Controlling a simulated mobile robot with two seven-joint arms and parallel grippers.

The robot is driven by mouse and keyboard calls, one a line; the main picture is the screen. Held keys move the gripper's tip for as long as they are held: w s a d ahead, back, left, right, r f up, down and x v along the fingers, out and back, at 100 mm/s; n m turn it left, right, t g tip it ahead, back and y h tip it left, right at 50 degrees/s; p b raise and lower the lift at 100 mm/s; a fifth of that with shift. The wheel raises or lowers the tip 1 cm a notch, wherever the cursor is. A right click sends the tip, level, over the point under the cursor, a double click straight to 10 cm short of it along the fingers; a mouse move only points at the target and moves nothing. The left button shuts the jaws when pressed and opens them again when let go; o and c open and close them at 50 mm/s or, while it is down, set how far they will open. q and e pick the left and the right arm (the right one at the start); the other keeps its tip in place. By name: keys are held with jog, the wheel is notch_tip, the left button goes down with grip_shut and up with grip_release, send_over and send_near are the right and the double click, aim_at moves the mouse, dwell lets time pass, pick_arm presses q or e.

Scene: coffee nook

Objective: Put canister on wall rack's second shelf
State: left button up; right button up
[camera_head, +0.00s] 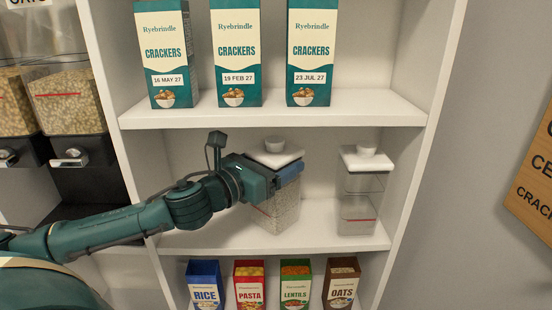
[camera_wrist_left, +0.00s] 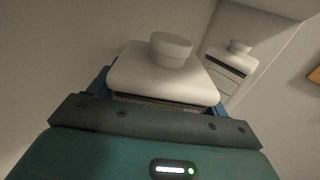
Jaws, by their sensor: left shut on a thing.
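A clear canister (camera_head: 277,208) with a white lid and knob holds pale grains. It is upright at the middle shelf (camera_head: 238,238) of the white wall rack, left of a second canister. My left gripper (camera_head: 277,178) is shut on it just below the lid; the lid (camera_wrist_left: 165,75) fills the middle of the left wrist view. The canister's base is at the shelf surface, but I cannot tell if it bears its weight there. My right gripper is in neither view.
A second clear canister (camera_head: 358,205) with a white lid stands to the right on the same shelf. Cracker boxes (camera_head: 237,60) stand on the shelf above. Several food boxes (camera_head: 296,287) are below. Grain dispensers (camera_head: 70,105) are at the left. A sign (camera_head: 535,185) hangs at the right.

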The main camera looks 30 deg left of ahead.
pick_arm(q)
jog(key=shift+s+r, duration=0.2)
jog(key=shift+w+d, duration=0.1)
jog(key=o, duration=1.6)
jog(key=shift+f, duration=0.25)
jog(key=o, duration=0.4)
jog(key=shift+o, duration=0.2)
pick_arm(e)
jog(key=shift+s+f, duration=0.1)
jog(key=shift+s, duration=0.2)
pick_arm(q)
jog(key=shift+r, duration=0.15)
